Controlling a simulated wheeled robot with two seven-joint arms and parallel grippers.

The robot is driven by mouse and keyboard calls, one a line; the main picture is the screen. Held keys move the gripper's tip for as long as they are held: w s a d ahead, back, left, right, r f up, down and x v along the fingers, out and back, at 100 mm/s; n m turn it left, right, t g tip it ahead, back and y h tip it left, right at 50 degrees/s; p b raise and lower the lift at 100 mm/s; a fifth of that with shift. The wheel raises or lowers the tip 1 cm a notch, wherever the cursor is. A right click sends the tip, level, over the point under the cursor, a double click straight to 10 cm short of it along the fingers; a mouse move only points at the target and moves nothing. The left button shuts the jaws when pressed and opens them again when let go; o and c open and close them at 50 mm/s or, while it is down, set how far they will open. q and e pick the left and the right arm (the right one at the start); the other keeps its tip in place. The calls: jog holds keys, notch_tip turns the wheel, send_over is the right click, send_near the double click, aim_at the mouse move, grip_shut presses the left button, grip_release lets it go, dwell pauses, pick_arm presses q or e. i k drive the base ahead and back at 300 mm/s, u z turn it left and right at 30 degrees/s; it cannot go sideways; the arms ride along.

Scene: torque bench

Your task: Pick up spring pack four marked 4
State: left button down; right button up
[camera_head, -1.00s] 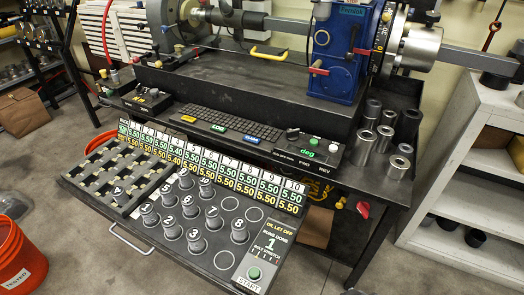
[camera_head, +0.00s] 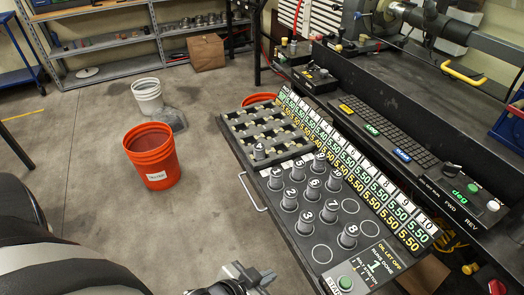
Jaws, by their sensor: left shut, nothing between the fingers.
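The spring pack marked 4 (camera_head: 259,152) is a short grey cylinder with a white 4 on top. It stands at the near corner of the dark slotted tray (camera_head: 236,138), apart from the other packs. My left gripper (camera_head: 246,276) is at the bottom of the view, shut and empty. It is well short of pack 4, near the front edge of the bench shelf. My right gripper is not in view.
Several numbered grey packs stand on the dark shelf (camera_head: 300,240), close to pack 4, with some empty circles among them. A number board (camera_head: 350,165) rises behind them. An orange bucket (camera_head: 152,160) and a white bucket (camera_head: 148,97) stand on the open floor at left.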

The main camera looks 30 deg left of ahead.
aim_at(259, 148)
jog(key=k, duration=0.55)
jog(key=u, duration=0.9)
jog(key=i, duration=1.05)
jog(key=u, duration=0.9)
jog(key=i, duration=0.3)
